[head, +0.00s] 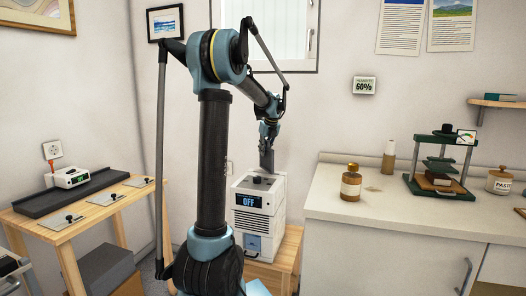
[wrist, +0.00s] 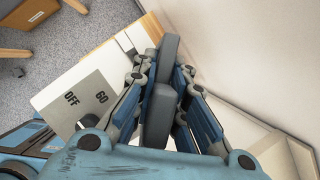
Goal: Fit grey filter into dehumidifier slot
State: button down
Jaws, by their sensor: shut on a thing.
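The white dehumidifier (head: 280,192) stands on a low wooden stand, its display reading OFF. Its top and its grey panel marked OFF and 60 also show in the wrist view (wrist: 85,103). My gripper (head: 268,140) is above the dehumidifier, fingers down, and is shut on the grey filter (head: 267,160), a dark upright slab. In the wrist view the filter (wrist: 158,118) sits between the fingers of my gripper (wrist: 160,95). Its lower end is at or just above the rear of the dehumidifier's top. The slot is not clearly seen, so I cannot tell whether the filter has entered it.
A wooden bench (head: 48,235) at left holds a dark tray, several flat grey plates with black knobs and a small device. At right, a white counter (head: 335,180) holds an amber bottle (head: 351,184) and a green press (head: 440,165). The wall is close behind the dehumidifier.

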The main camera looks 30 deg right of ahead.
jog(key=c, duration=1.6)
grip_release()
jog(key=v, duration=1.3)
jog(key=shift+w, duration=0.2)
jog(key=s+a+f+n, duration=0.25)
jog(key=a+n, duration=0.35)
jog(key=a, duration=0.4)
jog(key=s+a+f+n+g, duration=0.1)
jog(key=s+a+f+n, duration=0.3)
jog(key=a, duration=0.6)
jog(key=s+a+f+n, duration=0.1)
jog(key=a+f+n, duration=0.1)
jog(key=a+n, duration=0.65)
jog(key=s+a+f+n+g, duration=0.1)
jog(key=s+a+f+n, duration=1.6)
jog(key=s+f, duration=0.3)
jog(key=shift+s+a+f+n, duration=0.15)
jog(key=shift+a+f+n, duration=0.3)
jog(key=shift+n, duration=0.4)
